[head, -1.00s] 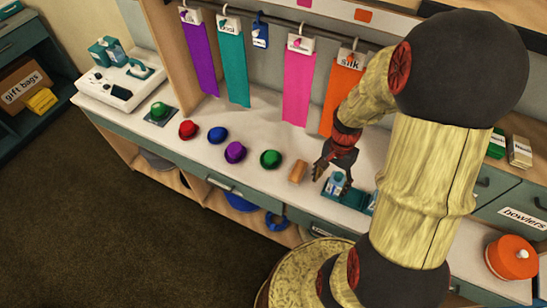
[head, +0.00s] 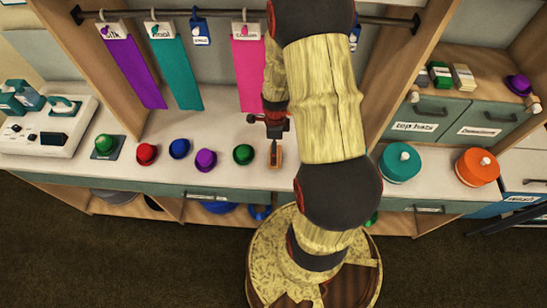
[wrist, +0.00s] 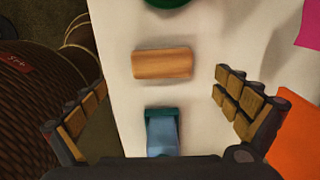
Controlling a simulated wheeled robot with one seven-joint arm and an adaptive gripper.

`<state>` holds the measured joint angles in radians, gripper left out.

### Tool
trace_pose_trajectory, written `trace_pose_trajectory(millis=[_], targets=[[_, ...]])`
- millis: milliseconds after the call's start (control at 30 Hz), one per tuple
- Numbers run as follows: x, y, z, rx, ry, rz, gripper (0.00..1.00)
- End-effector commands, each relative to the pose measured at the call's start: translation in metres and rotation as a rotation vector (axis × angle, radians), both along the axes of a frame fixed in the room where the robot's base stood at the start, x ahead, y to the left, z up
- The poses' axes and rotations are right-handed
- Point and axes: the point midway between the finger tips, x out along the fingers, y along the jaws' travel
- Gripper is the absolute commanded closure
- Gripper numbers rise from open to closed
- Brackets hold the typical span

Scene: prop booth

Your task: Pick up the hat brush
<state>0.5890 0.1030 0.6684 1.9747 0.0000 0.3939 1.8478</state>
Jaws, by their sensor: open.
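The hat brush, a small wooden block (head: 276,161), lies on the white counter to the right of the green hat in the head view. My gripper (head: 272,137) is above it and covers part of it there. In the wrist view the brush (wrist: 162,64) lies crosswise, ahead of and between my spread fingers (wrist: 158,88). The gripper is open and empty, and I see no contact with the brush. Its underside is hidden.
A blue item in a teal holder (wrist: 162,135) is close to the brush, between my fingers in the wrist view. Several small hats, including a green one (head: 243,154), line the counter to the left. Ribbons, including a pink one (head: 248,75), hang behind.

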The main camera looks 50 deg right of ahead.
Motion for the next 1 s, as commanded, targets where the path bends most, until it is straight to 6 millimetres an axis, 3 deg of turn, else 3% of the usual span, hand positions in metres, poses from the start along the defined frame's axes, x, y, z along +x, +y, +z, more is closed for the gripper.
trace_pose_trajectory(millis=[367, 600, 867, 1000], targets=[[0.001, 0.000, -0.035, 0.002, 0.003, 0.001, 0.00], [0.002, -0.001, -0.069, 0.003, 0.004, 0.002, 0.00], [0.003, -0.002, -0.073, 0.001, 0.001, 0.002, 0.00], [0.003, -0.002, -0.073, 0.001, 0.001, 0.002, 0.07]])
